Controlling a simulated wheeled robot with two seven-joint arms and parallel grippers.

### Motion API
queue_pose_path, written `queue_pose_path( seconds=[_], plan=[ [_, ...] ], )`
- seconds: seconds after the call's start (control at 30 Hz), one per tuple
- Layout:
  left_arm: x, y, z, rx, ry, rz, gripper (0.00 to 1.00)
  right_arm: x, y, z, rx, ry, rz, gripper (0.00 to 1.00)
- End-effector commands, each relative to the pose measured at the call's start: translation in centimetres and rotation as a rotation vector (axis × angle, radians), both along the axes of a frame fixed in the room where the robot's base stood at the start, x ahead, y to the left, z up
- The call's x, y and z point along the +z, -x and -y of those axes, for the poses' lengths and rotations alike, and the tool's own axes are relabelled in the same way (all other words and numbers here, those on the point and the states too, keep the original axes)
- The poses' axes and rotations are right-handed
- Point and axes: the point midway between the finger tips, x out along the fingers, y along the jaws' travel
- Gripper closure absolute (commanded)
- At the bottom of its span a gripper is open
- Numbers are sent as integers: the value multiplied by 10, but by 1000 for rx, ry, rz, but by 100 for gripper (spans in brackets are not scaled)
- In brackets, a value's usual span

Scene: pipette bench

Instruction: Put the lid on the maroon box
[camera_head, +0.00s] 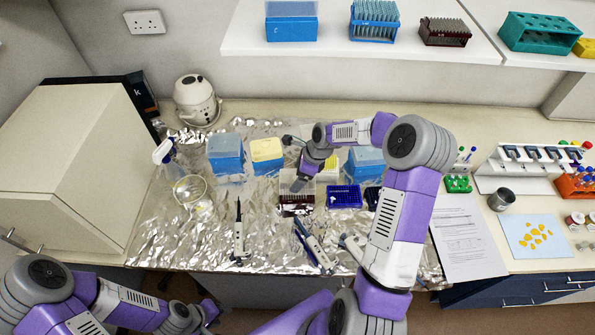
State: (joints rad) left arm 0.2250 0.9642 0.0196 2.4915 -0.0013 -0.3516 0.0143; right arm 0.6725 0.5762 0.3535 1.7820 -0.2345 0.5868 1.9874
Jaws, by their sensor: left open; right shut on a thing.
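The maroon box (296,199) stands on the foil near the middle of the bench, its top rows partly hidden. My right gripper (299,185) points down just above and behind it. It is shut on a pale, see-through lid (288,177), which shows around the fingers over the back of the box. I cannot tell whether the lid touches the box. My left gripper (212,312) is low at the left, in front of the bench, open and away from the box.
A blue rack (345,197) stands right of the maroon box. Blue boxes (225,155) and a yellow-topped box (267,152) stand behind. A glass beaker (190,188) is at left, papers (466,240) at right. Another maroon rack (445,32) is on the shelf.

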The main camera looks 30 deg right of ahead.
Motion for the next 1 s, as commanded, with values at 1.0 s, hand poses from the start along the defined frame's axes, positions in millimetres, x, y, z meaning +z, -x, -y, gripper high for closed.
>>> queue_pose_path(
  seconds=[1.0],
  plan=[
    [-21, 0, 0, 0, 0, 1, 57, -29, -1, -1, 2, 1, 2, 37]
  ],
)
